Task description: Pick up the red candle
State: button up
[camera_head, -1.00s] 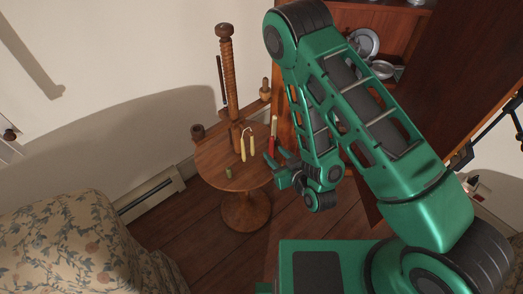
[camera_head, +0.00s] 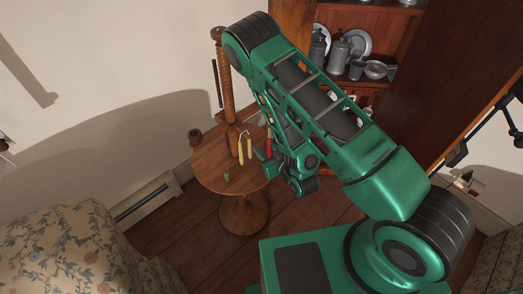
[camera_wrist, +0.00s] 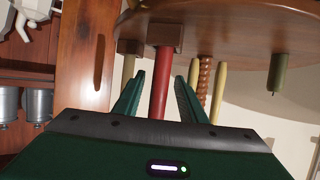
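The red candle (camera_head: 269,146) stands upright at the right side of the round wooden table (camera_head: 211,170), partly hidden by my arm. In the wrist view, which is upside down, the red candle (camera_wrist: 160,82) rises from a small brown block-shaped holder (camera_wrist: 166,38). My gripper (camera_head: 264,163) is beside the candle at the table's right edge. In the wrist view my gripper (camera_wrist: 156,98) is open, with the candle appearing between its two green fingers. A gap shows on each side of it. I cannot tell exactly how deep the candle sits between the fingers.
Two joined cream candles (camera_head: 241,152) and a short green candle (camera_head: 227,176) are on the table, left of the red one. A tall twisted wooden post (camera_head: 227,88) rises behind. A cabinet with pewter (camera_head: 338,54) stands to the right. A floral armchair (camera_head: 65,245) is at lower left.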

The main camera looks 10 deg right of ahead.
jog(key=shift+w+d+f, duration=0.2)
jog(key=shift+w, duration=0.4)
jog(key=shift+a, duration=0.2)
grip_shut()
jog(key=shift+r, duration=0.15)
